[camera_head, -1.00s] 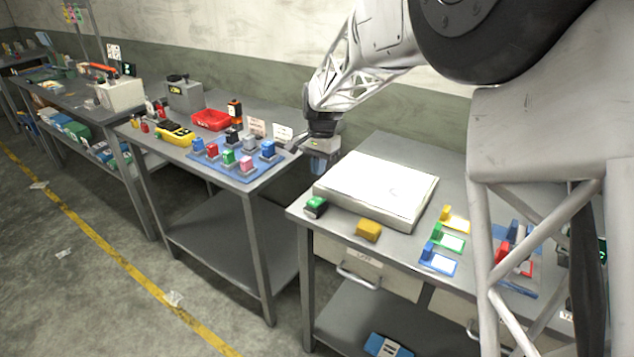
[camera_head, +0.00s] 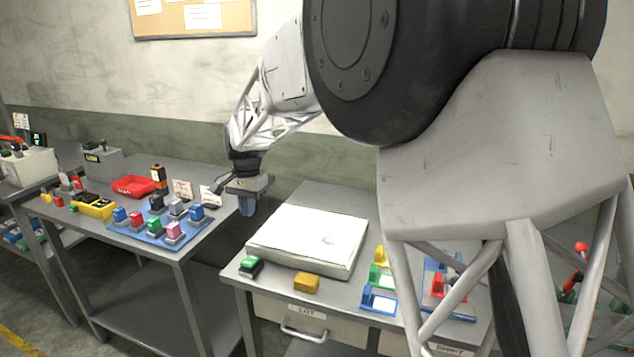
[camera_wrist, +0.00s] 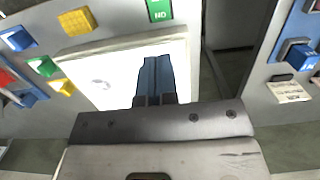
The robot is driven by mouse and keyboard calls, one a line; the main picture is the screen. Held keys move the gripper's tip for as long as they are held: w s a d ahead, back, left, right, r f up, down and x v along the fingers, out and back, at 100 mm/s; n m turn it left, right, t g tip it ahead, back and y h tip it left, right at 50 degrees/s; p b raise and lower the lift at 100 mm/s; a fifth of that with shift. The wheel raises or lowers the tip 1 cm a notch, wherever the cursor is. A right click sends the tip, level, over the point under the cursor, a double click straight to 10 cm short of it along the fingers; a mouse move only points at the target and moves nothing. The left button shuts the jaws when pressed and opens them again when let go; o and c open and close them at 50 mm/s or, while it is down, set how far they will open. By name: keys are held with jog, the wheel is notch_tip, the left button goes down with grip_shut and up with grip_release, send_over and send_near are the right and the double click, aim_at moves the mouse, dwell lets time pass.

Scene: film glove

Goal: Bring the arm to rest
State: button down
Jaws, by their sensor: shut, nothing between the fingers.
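My gripper (camera_head: 247,205) hangs at the end of my arm in the head view, pointing down above the gap between two grey tables. It is a little left of a white flat-topped box (camera_head: 308,241). In the wrist view my gripper (camera_wrist: 156,62) shows its two blue fingers together, with nothing between them. There the white box (camera_wrist: 112,72) lies below and to the left of the fingers. The fingers appear clear of every surface.
A blue mat (camera_head: 150,238) with several coloured blocks lies on the left table, near a red tray (camera_head: 134,186). A corkboard (camera_head: 195,18) hangs on the wall.

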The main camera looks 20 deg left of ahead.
jog(key=s+d+r+t, duration=0.1)
jog(key=s+d+r, duration=0.15)
jog(key=d, duration=1.05)
jog(key=s+d+r, duration=0.1)
jog(key=d+r, duration=0.3)
jog(key=d, duration=0.8)
jog(key=s+d+r+t, duration=0.1)
jog(key=s+d+r, duration=0.15)
jog(key=d, duration=1.05)
jog(key=s+d+f+t, duration=0.1)
jog(key=s+d+f, duration=0.1)
jog(key=s+d, duration=1)
jog(key=s+d+f, duration=0.3)
jog(key=s+d, duration=0.9)
jog(key=shift+s+d+f+t, duration=0.15)
jog(key=shift+d+t, duration=0.1)
jog(key=shift+t, duration=0.15)
